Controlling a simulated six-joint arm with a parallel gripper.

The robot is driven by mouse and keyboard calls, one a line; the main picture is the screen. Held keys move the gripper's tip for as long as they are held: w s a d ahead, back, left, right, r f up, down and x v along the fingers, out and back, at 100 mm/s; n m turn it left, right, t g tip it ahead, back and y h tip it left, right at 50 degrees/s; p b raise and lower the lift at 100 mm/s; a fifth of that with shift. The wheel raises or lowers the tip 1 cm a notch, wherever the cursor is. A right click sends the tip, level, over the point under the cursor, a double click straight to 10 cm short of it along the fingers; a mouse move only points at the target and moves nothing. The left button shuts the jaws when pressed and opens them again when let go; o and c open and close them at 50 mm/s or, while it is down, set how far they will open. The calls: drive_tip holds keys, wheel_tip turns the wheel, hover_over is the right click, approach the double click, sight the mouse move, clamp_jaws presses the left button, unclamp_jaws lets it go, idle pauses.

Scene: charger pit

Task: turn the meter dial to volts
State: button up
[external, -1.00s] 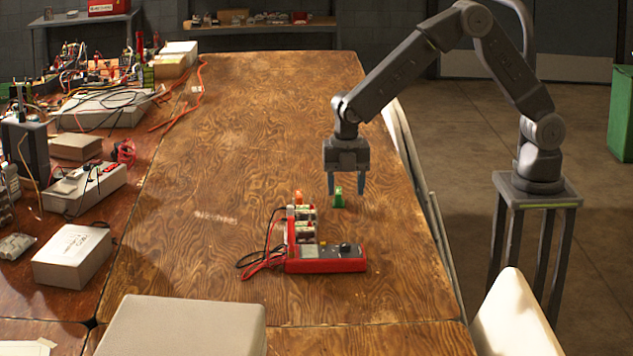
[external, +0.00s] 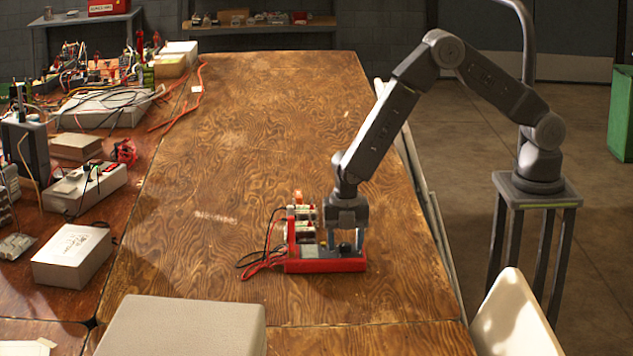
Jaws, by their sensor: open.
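The red meter (external: 312,266) lies on the wooden table with its grey face up. Its dark dial (external: 344,248) is on the right part of the face and is partly hidden by my gripper. My gripper (external: 345,244) points straight down over the dial, with its two fingers apart, one on each side of it. I cannot tell whether the fingers touch the dial, and its setting is too small to read.
Battery holders (external: 303,228) stand just behind the meter. Black and red leads (external: 264,258) curl on the table at its left. A grey box (external: 180,328) is at the front. The table beyond is clear.

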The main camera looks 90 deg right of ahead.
drive_tip(key=shift+c, duration=0.4)
drive_tip(key=c, duration=0.8)
drive_tip(key=shift+c, duration=0.2)
drive_tip(key=shift+m, duration=0.4)
drive_tip(key=m, duration=1)
drive_tip(key=shift+m, duration=0.4)
